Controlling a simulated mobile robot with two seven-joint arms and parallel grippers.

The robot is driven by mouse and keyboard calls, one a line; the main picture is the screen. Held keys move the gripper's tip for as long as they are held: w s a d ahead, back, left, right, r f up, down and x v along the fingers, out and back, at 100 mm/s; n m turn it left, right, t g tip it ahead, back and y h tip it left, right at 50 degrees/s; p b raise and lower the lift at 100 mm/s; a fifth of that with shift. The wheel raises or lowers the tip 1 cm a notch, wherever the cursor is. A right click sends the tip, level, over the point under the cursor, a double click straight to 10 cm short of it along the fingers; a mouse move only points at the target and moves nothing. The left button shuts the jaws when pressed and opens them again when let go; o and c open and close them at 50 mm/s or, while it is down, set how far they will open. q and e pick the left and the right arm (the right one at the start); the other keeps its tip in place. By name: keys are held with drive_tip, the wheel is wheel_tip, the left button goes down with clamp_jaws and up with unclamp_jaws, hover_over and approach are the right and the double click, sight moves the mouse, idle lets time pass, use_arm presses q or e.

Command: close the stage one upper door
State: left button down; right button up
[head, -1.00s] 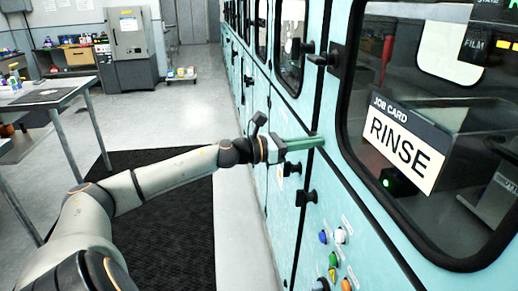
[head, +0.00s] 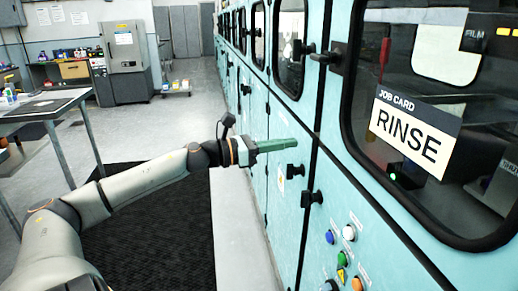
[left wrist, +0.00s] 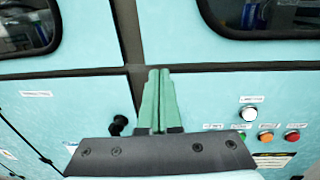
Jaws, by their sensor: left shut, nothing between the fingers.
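A row of teal cabinets runs along the right, with windowed upper doors. The near upper door (head: 352,165) has a large dark window with a RINSE job card (head: 413,132). The upper door beyond it (head: 303,107) has a smaller window and a black latch (head: 303,48) by its edge. Both look flush with the cabinet front; I cannot read which is stage one. My left gripper (head: 284,146) is shut and empty, its green fingers in front of the cabinet face, near the seam between the cabinets. In the left wrist view the closed fingers (left wrist: 158,100) point at this seam.
Black knobs (head: 311,198) stick out from the lower panels. Coloured buttons (head: 345,246) sit below the near window. A table (head: 45,105) stands at the left, and a dark mat (head: 150,235) lies on the floor. The aisle beyond is clear.

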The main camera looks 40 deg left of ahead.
use_arm(q)
drive_tip(key=p+v, duration=0.1)
drive_tip(key=v, duration=0.5)
drive_tip(key=shift+a, duration=0.3)
use_arm(e)
drive_tip(key=shift+s+d+r, duration=0.15)
drive_tip(key=shift+s+d, duration=0.3)
drive_tip(key=shift+d, duration=0.05)
